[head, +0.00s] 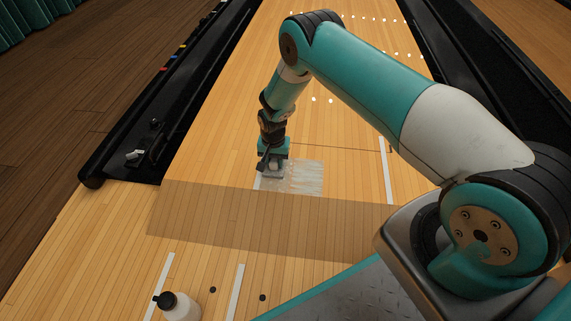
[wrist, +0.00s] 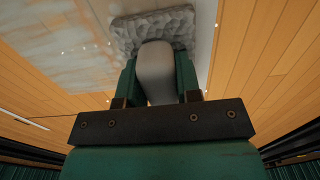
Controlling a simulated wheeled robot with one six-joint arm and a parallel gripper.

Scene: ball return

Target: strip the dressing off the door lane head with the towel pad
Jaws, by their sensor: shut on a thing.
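The towel pad (head: 272,174) is a grey, rough-faced pad at the end of my arm, down at the lane surface. In the wrist view its fuzzy grey pad (wrist: 152,30) shows beyond a smooth pale handle (wrist: 155,72). My gripper (head: 272,161) is shut on that handle, with a teal finger on each side. The dressing (head: 307,177) is a whitish, streaked film on the lane head, mostly right of the pad. It also shows as a pale haze at upper left in the wrist view (wrist: 55,62). The pad hides part of the film's left side.
A darker band (head: 240,212) crosses the boards just nearer than the film. A white bottle with a black cap (head: 180,308) stands at the bottom left. Black gutters (head: 178,115) flank the lane, with a small grey fitting (head: 135,155) on the left one. The lane beyond is clear.

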